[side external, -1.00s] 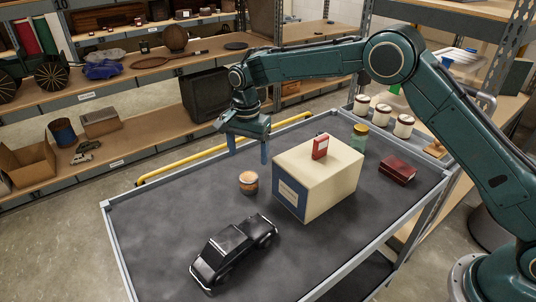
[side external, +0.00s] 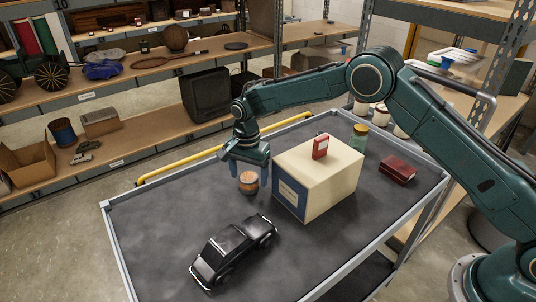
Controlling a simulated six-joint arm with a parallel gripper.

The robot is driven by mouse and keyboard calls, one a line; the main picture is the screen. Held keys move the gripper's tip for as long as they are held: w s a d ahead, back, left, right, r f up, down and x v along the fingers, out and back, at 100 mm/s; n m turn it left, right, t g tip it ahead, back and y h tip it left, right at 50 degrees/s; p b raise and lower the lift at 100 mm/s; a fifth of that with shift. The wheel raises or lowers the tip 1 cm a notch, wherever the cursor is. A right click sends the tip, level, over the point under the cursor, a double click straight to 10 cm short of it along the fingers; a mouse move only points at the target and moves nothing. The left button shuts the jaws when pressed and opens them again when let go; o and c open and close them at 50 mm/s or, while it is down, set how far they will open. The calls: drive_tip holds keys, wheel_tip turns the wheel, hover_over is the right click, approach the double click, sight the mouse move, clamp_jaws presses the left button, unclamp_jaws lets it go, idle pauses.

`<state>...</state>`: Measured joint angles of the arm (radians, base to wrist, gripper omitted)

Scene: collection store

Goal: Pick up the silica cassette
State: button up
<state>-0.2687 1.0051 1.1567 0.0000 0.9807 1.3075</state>
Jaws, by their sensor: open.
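A small round tub (side external: 248,186) with an orange-tan top stands upright on the dark cart top (side external: 165,210), left of a cream box; it appears to be the silica cassette, though no label on it is readable. My gripper (side external: 249,169) points down at the tub, with one finger on each side of it in the picture. The fingers are apart, and I see no grip on the tub. I cannot tell how far down its sides they reach, or whether they touch it.
The cream box (side external: 330,190) stands close right of the tub, with a small red-and-white item (side external: 320,147) on top. A black model car (side external: 233,250) is in front. The cart's left side is clear.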

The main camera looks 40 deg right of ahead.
sight(249, 176)
drive_tip(key=shift+f, duration=1.25)
drive_tip(key=c, duration=1.1)
drive_tip(key=shift+r, duration=0.2)
wheel_tip(249, 176, up, 20)
drive_tip(key=shift+f, duration=0.15)
